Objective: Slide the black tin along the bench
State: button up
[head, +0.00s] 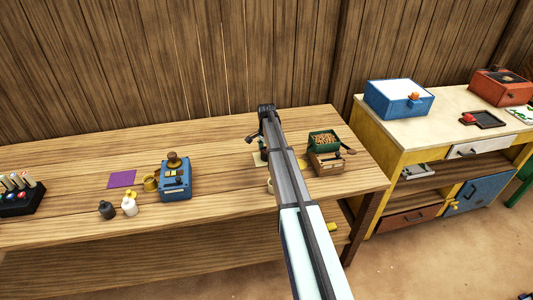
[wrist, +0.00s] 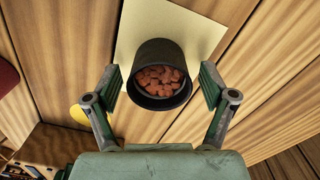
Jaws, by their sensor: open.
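The black tin (wrist: 158,52) is a round, open-topped can holding reddish-brown pieces. In the wrist view it stands on a pale yellow sheet (wrist: 135,28) on the wooden bench. My gripper (wrist: 160,88) is open, with one finger on each side of the tin's near part; I cannot tell whether either finger touches it. In the head view my arm hides most of the tin, and the sheet (head: 257,161) shows only at its left edge. The bench (head: 225,150) runs across the head view.
Right of my arm on the bench are a green box of brown pieces (head: 322,139) and a wooden box (head: 327,164). To the left are a blue device (head: 175,183), a purple square (head: 122,179), small bottles and a black rack (head: 18,203). A yellow cabinet (head: 375,160) stands right.

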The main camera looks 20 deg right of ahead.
notch_tip(320, 180, up, 12)
dwell(0.5)
dwell(0.3)
